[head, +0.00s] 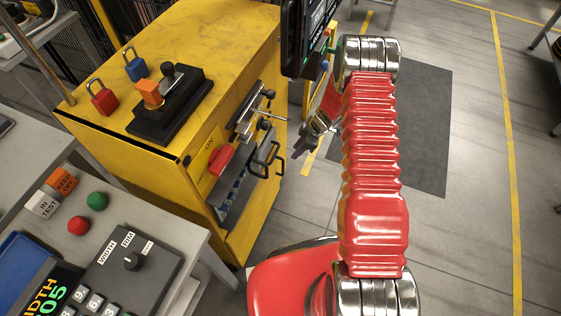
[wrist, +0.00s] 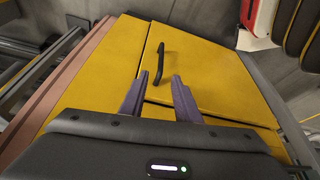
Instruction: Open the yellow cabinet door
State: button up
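The yellow cabinet (head: 215,50) stands at the left in the head view. In the wrist view its yellow door (wrist: 205,72) fills the middle and looks closed, with thin seams along its edges. A black bar handle (wrist: 160,62) is on the door, near its left seam. My gripper (wrist: 160,75) is open, with nothing between its fingers. In the wrist view the handle's lower end appears between the two fingertips; I cannot tell whether they touch. In the head view my gripper (head: 308,145) is right of the cabinet's front, apart from it and partly behind my arm.
A black lever box (head: 170,105), a red padlock (head: 103,98) and a blue padlock (head: 135,66) are on the cabinet top. A control panel (head: 125,262) stands at the lower left. A dark screen (head: 303,40) is above my gripper. Floor right of my arm is clear.

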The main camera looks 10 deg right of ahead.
jog(key=shift+w+a, duration=0.1)
jog(key=shift+a, duration=0.2)
jog(key=shift+f, duration=0.1)
send_over(283, 174)
jog(key=f, duration=1.2)
jog(key=shift+w+f, duration=0.3)
jog(key=shift+w, duration=0.1)
jog(key=shift+c, duration=0.5)
grip_shut()
